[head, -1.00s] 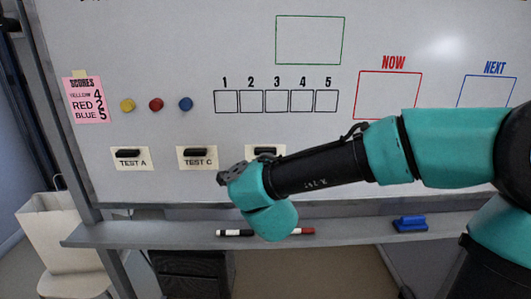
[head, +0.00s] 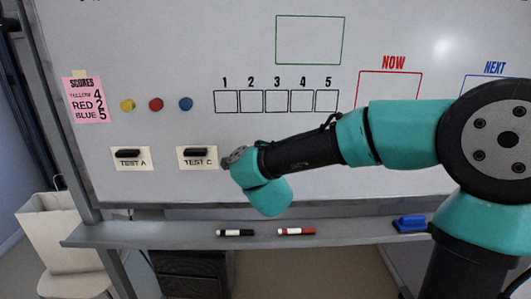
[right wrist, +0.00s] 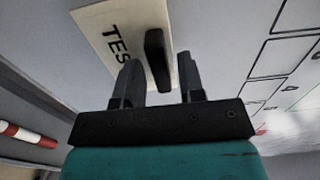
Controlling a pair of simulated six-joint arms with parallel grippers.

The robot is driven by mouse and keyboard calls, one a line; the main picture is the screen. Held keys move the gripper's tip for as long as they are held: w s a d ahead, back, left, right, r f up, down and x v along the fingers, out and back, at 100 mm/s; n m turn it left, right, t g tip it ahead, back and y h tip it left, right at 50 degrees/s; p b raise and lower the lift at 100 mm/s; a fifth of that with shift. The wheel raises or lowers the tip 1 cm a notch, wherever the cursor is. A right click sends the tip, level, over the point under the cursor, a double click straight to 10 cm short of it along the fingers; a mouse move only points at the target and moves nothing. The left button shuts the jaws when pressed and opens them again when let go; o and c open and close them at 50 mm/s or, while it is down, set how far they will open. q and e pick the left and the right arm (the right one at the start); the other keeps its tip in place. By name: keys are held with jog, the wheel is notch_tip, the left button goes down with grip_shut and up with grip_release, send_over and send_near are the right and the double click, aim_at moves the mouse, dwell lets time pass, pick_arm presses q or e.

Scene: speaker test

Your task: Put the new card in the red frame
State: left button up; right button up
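In the head view the right gripper (head: 232,157) shows just right of the TEST C card (head: 187,152). The red frame (head: 388,72) under "NOW" looks empty where visible; its lower part is behind my arm. The left gripper is out of view.
The TEST A card (head: 142,163) hangs at the left. Yellow, red and blue magnets (head: 155,104) and a pink scores note (head: 87,101) are above. A blue frame (head: 490,75) is at the right. The ledge (head: 160,234) holds black and red markers and a blue eraser (head: 409,223).

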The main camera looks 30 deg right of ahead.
grip_shut()
dwell(0.6)
